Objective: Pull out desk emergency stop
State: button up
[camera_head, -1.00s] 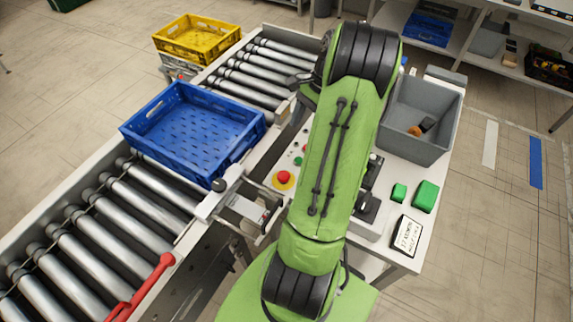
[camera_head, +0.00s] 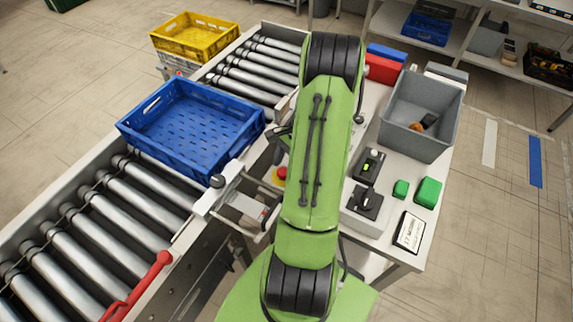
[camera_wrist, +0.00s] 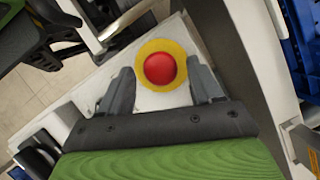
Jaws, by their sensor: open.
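The desk emergency stop is a red mushroom button (camera_wrist: 159,68) on a yellow ring, on the pale desk panel. In the wrist view it lies between and just beyond the tips of my gripper (camera_wrist: 159,80), which is open and empty, one finger on each side. I cannot tell the height gap between fingertips and button. In the head view only part of the red button (camera_head: 281,173) shows at the left edge of my green arm. My arm hides most of my gripper there.
A blue crate (camera_head: 128,127) stands on the roller conveyor left of the desk. A grey bin (camera_head: 440,103), green blocks (camera_head: 427,192), a black switch box (camera_head: 365,203) and a white sign (camera_head: 409,231) are on the desk. A red lever (camera_head: 150,275) stands by the conveyor's front edge.

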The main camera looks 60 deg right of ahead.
jog(key=shift+c, duration=0.3)
grip_shut()
jog(key=shift+r+p, duration=0.75)
jog(key=shift+r, duration=0.1)
jog(key=shift+f, duration=0.1)
jog(key=shift+o, duration=0.3)
grip_release()
jog(key=p+v, duration=0.2)
jog(key=v, duration=1.3)
jog(key=shift+d+r, duration=0.15)
jog(key=shift+r, duration=0.15)
jog(key=shift+s, duration=0.1)
